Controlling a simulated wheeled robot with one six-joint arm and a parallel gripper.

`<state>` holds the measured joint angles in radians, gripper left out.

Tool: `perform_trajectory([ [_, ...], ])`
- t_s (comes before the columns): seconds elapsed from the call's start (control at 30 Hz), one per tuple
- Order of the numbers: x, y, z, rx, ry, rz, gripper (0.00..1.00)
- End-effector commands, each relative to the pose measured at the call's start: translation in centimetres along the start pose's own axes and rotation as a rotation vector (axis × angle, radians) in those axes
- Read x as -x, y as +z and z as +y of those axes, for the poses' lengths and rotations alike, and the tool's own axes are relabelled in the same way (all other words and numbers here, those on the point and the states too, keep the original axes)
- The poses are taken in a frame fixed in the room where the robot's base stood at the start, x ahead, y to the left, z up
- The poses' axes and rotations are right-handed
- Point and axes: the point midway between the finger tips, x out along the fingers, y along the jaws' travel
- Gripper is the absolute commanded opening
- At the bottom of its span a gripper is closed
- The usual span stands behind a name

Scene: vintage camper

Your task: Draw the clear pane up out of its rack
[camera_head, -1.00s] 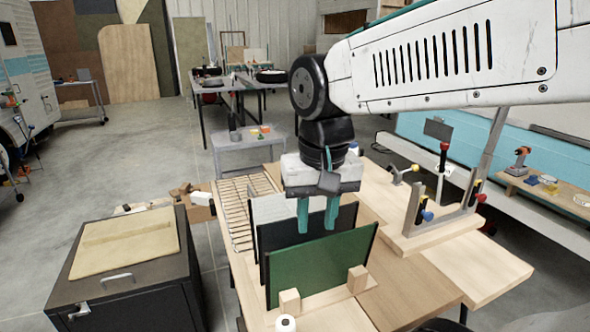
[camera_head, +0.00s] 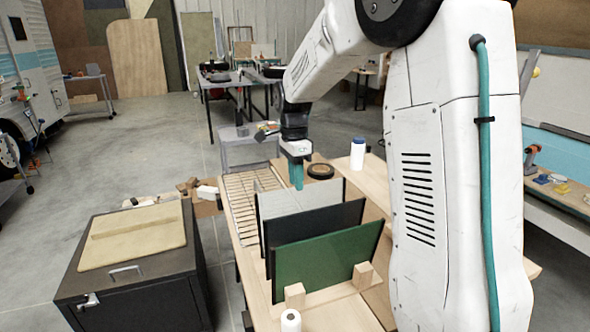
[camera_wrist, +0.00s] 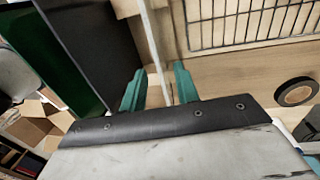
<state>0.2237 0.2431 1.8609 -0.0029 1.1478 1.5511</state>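Three panels stand upright on edge in a wooden rack on the workbench. The green panel (camera_head: 325,258) is nearest, the dark panel (camera_head: 318,225) is behind it, and a pale, greyish panel (camera_head: 285,201), which looks like the clear pane, is farthest back. My gripper (camera_head: 297,178) points down at the pale pane's top edge. In the wrist view, the pane's thin pale edge (camera_wrist: 154,45) runs between my two teal fingers (camera_wrist: 160,88), with a gap showing on each side. The gripper is open around that edge. The pane's lower part is hidden by the dark panel.
Wooden blocks (camera_head: 295,295) stand at the rack's front. A wire rack (camera_head: 240,205) lies left of the panels. A dark cabinet (camera_head: 130,285) is at left. My arm hides the bench's right side.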

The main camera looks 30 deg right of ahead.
Motion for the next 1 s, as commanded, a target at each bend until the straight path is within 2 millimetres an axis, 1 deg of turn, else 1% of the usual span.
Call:
perform_trajectory([
  [0.03,-1.0,0.0,0.1,0.001,0.005,0.000,0.31],
  [0.1,-2.1,0.1,0.1,0.002,0.005,0.000,0.31],
  [0.3,-4.5,0.1,0.1,0.003,0.003,0.000,0.31],
  [0.43,-5.2,0.0,0.1,0.003,0.001,0.000,0.31],
  [0.7,-5.3,0.0,0.1,0.002,0.001,0.000,0.31],
  [0.73,-5.3,0.0,0.1,0.003,0.001,0.000,0.25],
  [0.77,-5.3,0.0,0.1,0.003,0.001,0.000,0.17],
  [0.8,-5.3,0.0,0.1,0.003,0.001,0.000,0.06],
  [0.83,-5.3,0.0,0.1,0.003,0.001,0.000,0.00],
  [0.93,-5.3,0.0,0.1,0.003,0.000,0.000,0.00],
  [0.97,-5.3,0.0,0.1,0.003,0.000,0.000,0.02],
  [1.0,-5.3,0.0,0.1,0.003,0.000,0.000,0.00],
])
